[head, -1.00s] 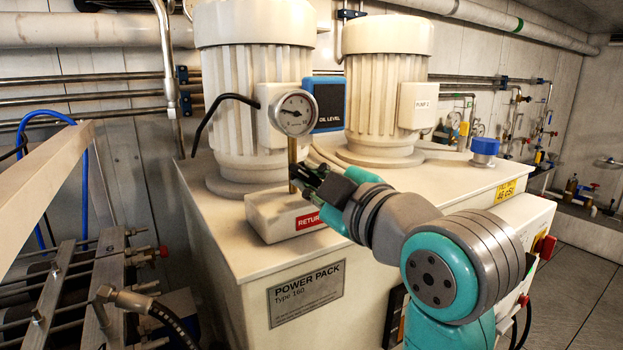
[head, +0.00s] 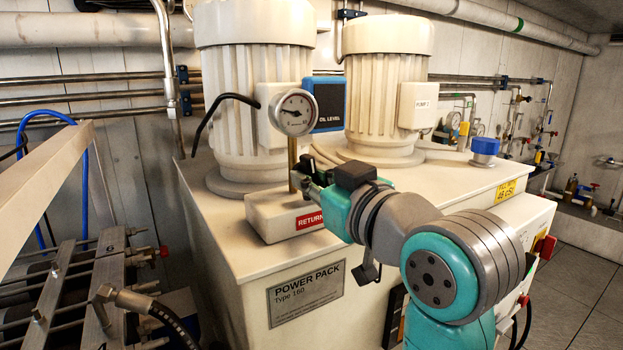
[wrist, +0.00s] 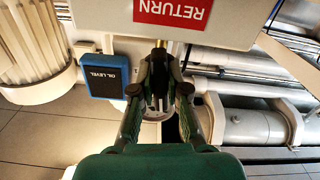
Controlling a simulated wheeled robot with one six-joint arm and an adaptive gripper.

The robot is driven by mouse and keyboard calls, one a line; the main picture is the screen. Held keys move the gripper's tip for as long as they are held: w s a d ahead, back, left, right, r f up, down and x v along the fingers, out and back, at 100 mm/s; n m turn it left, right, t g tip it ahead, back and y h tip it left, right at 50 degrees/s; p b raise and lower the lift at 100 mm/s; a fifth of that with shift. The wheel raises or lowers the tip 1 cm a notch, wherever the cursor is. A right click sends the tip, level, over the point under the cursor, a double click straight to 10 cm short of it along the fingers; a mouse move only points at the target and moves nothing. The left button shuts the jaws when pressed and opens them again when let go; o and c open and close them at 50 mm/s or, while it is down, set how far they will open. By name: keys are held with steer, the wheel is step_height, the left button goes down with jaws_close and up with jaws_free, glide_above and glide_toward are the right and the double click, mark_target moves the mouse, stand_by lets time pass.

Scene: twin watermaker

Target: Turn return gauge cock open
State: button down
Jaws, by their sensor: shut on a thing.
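The return gauge (head: 294,112) has a white round dial and sits on a thin brass stem (head: 292,155). The stem rises from a cream block (head: 262,216) with a red RETURN label (head: 310,220). My gripper (head: 303,183) is at the lower stem, just above the block, and is shut on the gauge cock, which its fingers mostly hide. In the wrist view, which is upside down, the fingers (wrist: 160,85) close around a brass part (wrist: 160,48) beside the red RETURN label (wrist: 172,11). I cannot tell the cock handle's angle.
Two large cream motors (head: 252,95) stand behind the gauge on the power pack. A blue OIL LEVEL box (head: 325,103) is close behind the dial. A black cable (head: 215,112) arches at the left. A blue cap (head: 485,150) is at the right.

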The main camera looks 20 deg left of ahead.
steer(key=shift+m, duration=0.8)
steer(key=c, duration=1.2)
jaws_free()
steer(key=shift+o, duration=0.2)
steer(key=v, duration=1.2)
steer(key=shift+f, duration=0.1)
